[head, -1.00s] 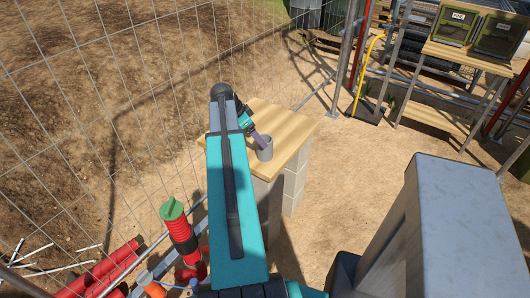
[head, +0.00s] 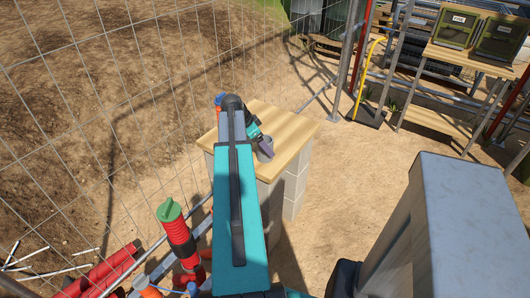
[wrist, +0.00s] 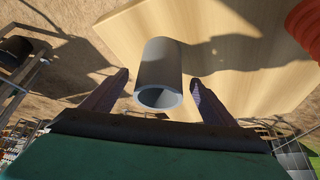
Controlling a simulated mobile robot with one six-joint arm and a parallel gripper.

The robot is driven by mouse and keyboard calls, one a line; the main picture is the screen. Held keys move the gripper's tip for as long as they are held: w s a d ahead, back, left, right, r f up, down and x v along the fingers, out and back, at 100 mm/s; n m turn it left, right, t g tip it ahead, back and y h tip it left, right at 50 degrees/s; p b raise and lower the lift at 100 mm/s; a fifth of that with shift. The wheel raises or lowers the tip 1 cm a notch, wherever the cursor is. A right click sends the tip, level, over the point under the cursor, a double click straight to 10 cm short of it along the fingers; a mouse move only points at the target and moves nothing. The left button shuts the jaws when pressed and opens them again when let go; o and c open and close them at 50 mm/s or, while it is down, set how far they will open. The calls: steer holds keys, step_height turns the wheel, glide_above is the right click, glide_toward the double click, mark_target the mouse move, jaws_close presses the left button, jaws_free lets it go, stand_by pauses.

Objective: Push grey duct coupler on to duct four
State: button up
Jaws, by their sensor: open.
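The grey duct coupler (head: 265,157), a short hollow tube, stands on the wooden-topped table near its front edge. It fills the middle of the wrist view (wrist: 160,65), with its open end towards the camera. My gripper (wrist: 158,80) is open. Its two fingers are on either side of the coupler, with gaps showing between them and it. In the head view my gripper (head: 262,146) partly covers the coupler. A red corrugated duct with a green cap (head: 175,228) stands at lower left. I cannot tell which duct is four.
The wooden tabletop (head: 295,133) rests on pale blocks. A red corrugated piece (wrist: 304,28) shows at the wrist view's upper right. A wire fence (head: 110,100) runs behind on the left. Red pipes (head: 105,270) lie at lower left. A shelf rack (head: 440,120) stands at right.

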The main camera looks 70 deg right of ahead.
steer(key=c, duration=1.7)
step_height(320, 180, up, 7)
steer(key=p, duration=0.3)
